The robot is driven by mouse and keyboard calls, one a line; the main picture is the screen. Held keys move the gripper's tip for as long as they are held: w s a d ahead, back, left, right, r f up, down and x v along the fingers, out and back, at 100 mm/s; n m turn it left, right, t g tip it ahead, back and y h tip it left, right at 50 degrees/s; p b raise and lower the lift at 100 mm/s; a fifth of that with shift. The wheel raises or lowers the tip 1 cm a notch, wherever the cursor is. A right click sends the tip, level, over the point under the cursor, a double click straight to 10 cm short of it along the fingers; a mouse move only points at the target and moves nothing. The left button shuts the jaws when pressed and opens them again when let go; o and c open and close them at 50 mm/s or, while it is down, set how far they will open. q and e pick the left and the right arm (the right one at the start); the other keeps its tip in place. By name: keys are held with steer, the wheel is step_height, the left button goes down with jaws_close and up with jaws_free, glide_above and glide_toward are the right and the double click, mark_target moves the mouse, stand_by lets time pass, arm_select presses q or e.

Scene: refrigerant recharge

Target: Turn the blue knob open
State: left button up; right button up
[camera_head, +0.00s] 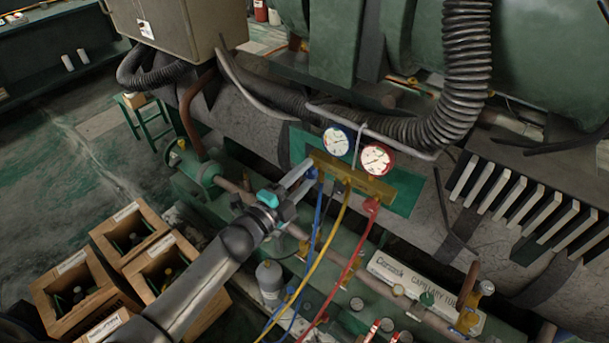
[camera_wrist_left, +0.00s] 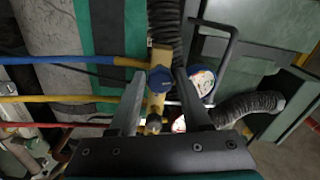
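The blue knob (camera_head: 312,173) is at the left end of the brass manifold (camera_head: 352,177) and is partly hidden by my gripper in the head view. The left wrist view shows the blue knob (camera_wrist_left: 160,78) face on. My left gripper (camera_head: 304,172) reaches in from the lower left. In the left wrist view, the fingers of my left gripper (camera_wrist_left: 160,76) stand on either side of the knob, with narrow gaps visible. It is open. My right gripper is not in view.
A blue-rimmed gauge (camera_head: 336,141) and a red-rimmed gauge (camera_head: 376,158) sit above the manifold. Blue, yellow (camera_head: 325,245) and red (camera_head: 353,262) hoses hang below it. A grey cylinder (camera_head: 269,281) stands below my gripper. Wooden crates (camera_head: 160,266) with bottles stand at lower left.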

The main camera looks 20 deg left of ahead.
arm_select(q)
steer(key=shift+o, duration=1.4)
steer(key=v, duration=1.5)
steer(key=shift+s+b, duration=0.15)
steer(key=shift+b, duration=0.2)
